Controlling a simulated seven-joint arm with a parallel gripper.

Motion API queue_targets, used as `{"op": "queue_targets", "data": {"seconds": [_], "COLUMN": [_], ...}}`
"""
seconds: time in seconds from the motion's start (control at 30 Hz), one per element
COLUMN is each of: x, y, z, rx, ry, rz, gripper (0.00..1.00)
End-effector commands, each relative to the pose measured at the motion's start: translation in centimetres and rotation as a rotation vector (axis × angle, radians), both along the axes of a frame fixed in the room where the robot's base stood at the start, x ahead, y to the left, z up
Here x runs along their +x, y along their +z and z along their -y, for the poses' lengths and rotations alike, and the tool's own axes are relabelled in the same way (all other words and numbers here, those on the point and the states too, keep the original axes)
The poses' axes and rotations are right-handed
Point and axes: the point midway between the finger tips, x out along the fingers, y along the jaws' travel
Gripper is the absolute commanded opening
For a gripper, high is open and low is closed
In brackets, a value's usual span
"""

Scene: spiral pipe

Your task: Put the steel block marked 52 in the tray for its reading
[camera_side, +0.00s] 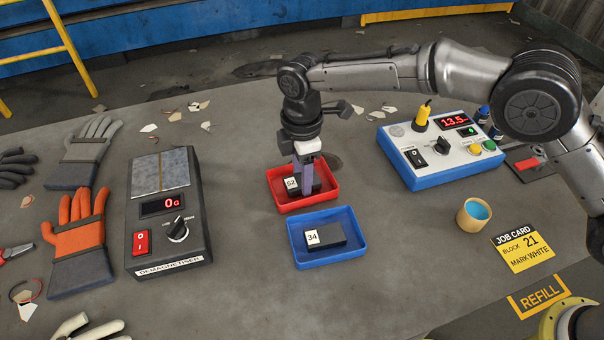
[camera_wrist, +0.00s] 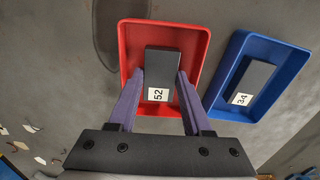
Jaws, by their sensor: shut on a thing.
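The dark steel block marked 52 (camera_wrist: 162,66) is between the purple fingers of my gripper (camera_wrist: 160,78), its white label facing up. In the side view block 52 (camera_side: 292,184) is at the red tray (camera_side: 283,205), inside its rim; I cannot tell whether it touches the floor. My gripper (camera_side: 305,185) points down and is shut on it, hiding part of it. The blue tray (camera_side: 330,262) is in front of the red one and holds a dark block marked 34 (camera_side: 338,235). The wrist view shows the red tray (camera_wrist: 198,40) and the blue tray (camera_wrist: 238,45) side by side.
A demagnetiser (camera_side: 168,215) reading 0 G stands at left, beside gloves (camera_side: 80,235). A blue-based meter (camera_side: 440,150) showing 13.5 stands at right. A cup (camera_side: 474,215) and a yellow job card (camera_side: 524,248), reading block 21, mark white, lie right.

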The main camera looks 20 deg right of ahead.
Motion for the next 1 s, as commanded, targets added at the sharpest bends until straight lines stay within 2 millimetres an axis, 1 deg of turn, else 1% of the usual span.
{"op": "queue_targets", "data": {"seconds": [0.4,0.43,0.5,0.6,0.87,1.0], "x": [0.08,0.03,0.03,0.02,0.02,0.07], "y": [-0.48,-0.67,-0.64,-0.65,-0.62,0.16], "z": [-0.06,-0.02,-0.02,-0.02,-0.02,-0.05], "rx": [0.003,0.001,0.002,0.001,0.001,0.003], "ry": [0.000,0.000,0.000,0.000,0.000,0.000], "rz": [0.005,0.002,0.002,0.002,0.002,0.004], "gripper": [0.00,0.51,0.64,0.80,0.80,0.80]}}
